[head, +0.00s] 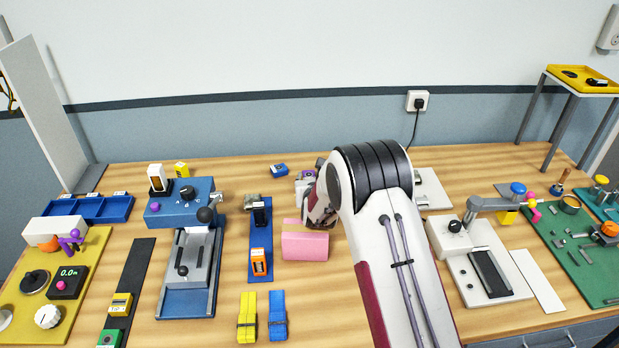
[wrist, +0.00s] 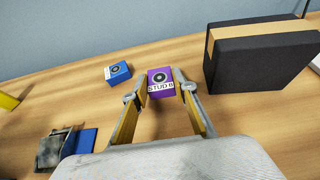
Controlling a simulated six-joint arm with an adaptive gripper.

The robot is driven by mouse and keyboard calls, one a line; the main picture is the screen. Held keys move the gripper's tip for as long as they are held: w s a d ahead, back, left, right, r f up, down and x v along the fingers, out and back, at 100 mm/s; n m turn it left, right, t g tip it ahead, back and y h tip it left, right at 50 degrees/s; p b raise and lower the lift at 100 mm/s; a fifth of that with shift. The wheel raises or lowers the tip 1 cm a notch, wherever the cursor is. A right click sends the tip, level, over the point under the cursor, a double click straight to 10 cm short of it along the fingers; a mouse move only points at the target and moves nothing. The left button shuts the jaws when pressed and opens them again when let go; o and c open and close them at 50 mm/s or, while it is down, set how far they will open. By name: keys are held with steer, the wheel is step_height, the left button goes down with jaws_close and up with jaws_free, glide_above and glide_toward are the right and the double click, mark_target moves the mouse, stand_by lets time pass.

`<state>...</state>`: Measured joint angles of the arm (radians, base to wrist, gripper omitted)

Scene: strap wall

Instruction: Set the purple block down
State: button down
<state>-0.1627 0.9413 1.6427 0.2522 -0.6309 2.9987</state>
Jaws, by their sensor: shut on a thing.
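The purple block (wrist: 160,78), with a dark round mark on top and a label reading STUD B, is between the two fingertips of my gripper (wrist: 160,88) in the wrist view. My gripper is shut on it from both sides. In the head view a small part of the purple block (head: 309,174) shows at the end of my arm, near the back of the wooden table (head: 235,174). I cannot tell whether its underside touches the table. A similar blue block (wrist: 118,71) stands apart on the left; it also shows in the head view (head: 279,169).
A black box (wrist: 262,62) stands close to the right of my gripper in the wrist view. A pink block (head: 305,246) lies in front of my gripper in the head view. A blue strip (head: 260,236) with small parts is to the left. Bare wood lies around the blue block.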

steer(key=shift+f, duration=0.35)
